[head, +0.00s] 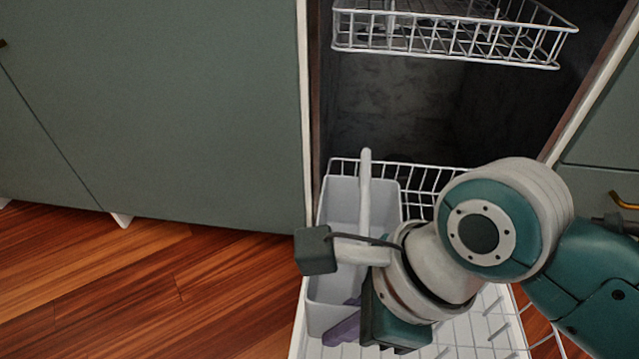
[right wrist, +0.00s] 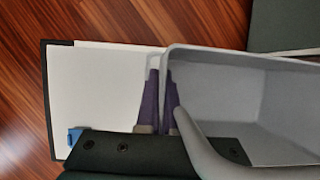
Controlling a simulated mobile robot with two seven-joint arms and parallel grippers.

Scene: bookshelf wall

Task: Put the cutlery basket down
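The cutlery basket (head: 340,205) is a light grey, open-topped box with a tall upright handle. It is upright at the left side of the pulled-out lower dishwasher rack (head: 430,182). My right gripper (head: 346,318) is at the near end of the basket, its purple fingers on either side of the near wall. The right wrist view shows the fingers (right wrist: 160,85) close together with the wall of the basket (right wrist: 235,90) between them. The basket looks empty there. Its underside is hidden, so I cannot tell whether it touches the rack. My left gripper is not in view.
The wire upper rack (head: 450,42) hangs above and behind the basket. The white open door (right wrist: 100,90) lies under the near end. A green-grey cabinet front (head: 200,120) stands left; wooden floor (head: 130,290) is clear there. My right arm hides much of the lower rack.

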